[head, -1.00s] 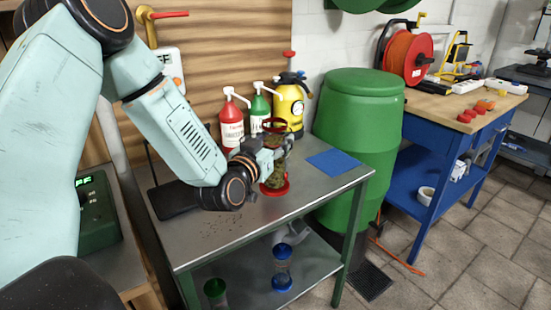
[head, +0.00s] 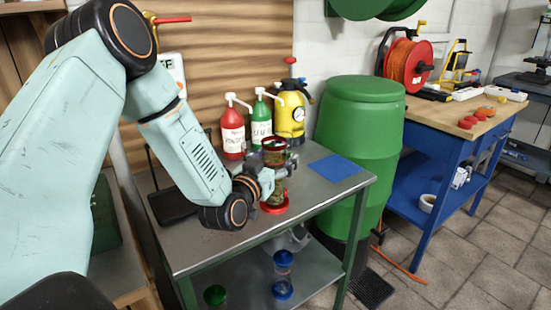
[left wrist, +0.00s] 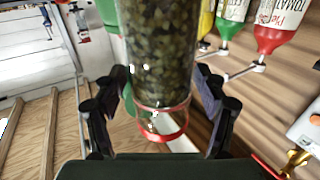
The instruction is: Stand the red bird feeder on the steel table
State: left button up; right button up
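The red bird feeder (head: 276,190) is upright over the front middle of the steel table (head: 232,240). It has a clear tube of seed, a red top and a red base dish. I cannot tell if the dish touches the tabletop. My left gripper (head: 280,172) is shut on its tube, coming from the left. In the left wrist view the picture is upside down: the feeder's seed-filled tube (left wrist: 160,45) sits between my left gripper's fingers (left wrist: 160,85), its red top ring low in the picture. My right gripper is not in view.
Red (head: 232,133), green (head: 260,125) and yellow (head: 290,118) bottles stand behind the feeder. A blue mat (head: 335,167) lies to its right. Blue (head: 283,272) and green (head: 215,296) feeders stand on the lower shelf. A green barrel (head: 360,140) stands right of the table.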

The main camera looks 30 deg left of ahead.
pick_arm(q)
jog(key=shift+s+r, duration=0.15)
jog(key=shift+r, duration=0.15)
jog(key=s+d+p, duration=0.2)
jog(key=s+p, duration=0.2)
jog(key=s, duration=0.8)
jog(key=s+d+f+m+g+h, duration=0.15)
jog(key=s+d+f+g, duration=0.35)
jog(key=f, duration=0.5)
jog(key=s+d+f+g+h, duration=0.2)
jog(key=s+d+f+g, duration=0.3)
jog(key=f, duration=0.5)
jog(key=s+f+g, duration=0.3)
jog(key=s+g, duration=0.1)
jog(key=s, duration=0.5)
jog(key=s+d+f+g+y, duration=0.1)
jog(key=s+f+g, duration=0.2)
jog(key=s, duration=0.6)
jog(key=shift+s+f+g, duration=0.2)
jog(key=shift+f+g, duration=0.2)
jog(key=shift+f, duration=0.25)
jog(key=shift+n, duration=0.35)
